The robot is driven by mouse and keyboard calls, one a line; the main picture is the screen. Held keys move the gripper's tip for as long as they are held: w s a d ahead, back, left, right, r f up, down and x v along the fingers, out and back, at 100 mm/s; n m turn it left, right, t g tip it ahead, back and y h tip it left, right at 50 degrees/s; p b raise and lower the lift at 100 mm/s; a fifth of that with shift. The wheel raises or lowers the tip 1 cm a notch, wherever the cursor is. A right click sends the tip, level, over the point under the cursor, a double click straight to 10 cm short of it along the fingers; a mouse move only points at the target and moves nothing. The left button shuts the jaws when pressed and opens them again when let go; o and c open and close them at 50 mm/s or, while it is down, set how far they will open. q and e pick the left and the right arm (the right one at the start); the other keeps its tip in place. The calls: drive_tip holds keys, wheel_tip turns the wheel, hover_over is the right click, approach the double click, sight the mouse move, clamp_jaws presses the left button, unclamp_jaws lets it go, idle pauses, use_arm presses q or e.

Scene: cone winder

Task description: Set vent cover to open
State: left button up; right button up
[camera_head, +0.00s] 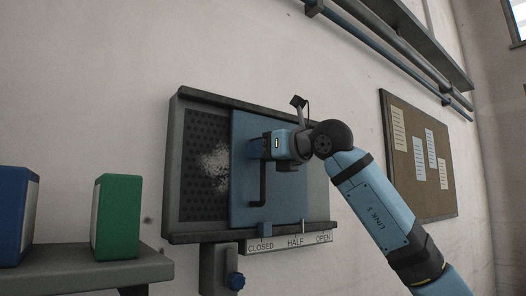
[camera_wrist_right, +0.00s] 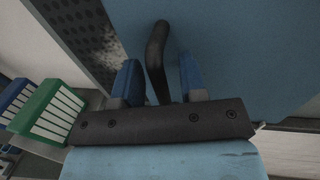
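The vent cover (camera_head: 240,195) is a blue sliding panel in a dark grey wall frame. It also fills much of the wrist view (camera_wrist_right: 240,50). The cover's dark bar handle (camera_head: 264,188) shows in the wrist view (camera_wrist_right: 156,60) between the blue fingers of my right gripper (camera_wrist_right: 161,82), with a gap on each side. In the head view my right gripper (camera_head: 265,146) is at the handle's upper part. My left gripper is not in view.
A perforated grille (camera_head: 200,135) with a pale dusty patch is bare left of the cover. A shelf (camera_head: 90,270) at lower left holds a green binder (camera_head: 118,215) and a blue binder (camera_head: 14,215). Pipes (camera_head: 385,50) and a notice board (camera_head: 428,190) are on the wall to the right.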

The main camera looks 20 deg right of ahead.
sight(279, 174)
clamp_jaws()
drive_tip(key=w+d, duration=0.3)
drive_tip(key=d, duration=0.5)
drive_tip(key=shift+d+p, duration=0.3)
drive_tip(key=shift+d, duration=0.1)
drive_tip(key=shift+c, duration=0.3)
unclamp_jaws()
drive_tip(key=shift+o, duration=0.8)
drive_tip(key=shift+a, duration=0.1)
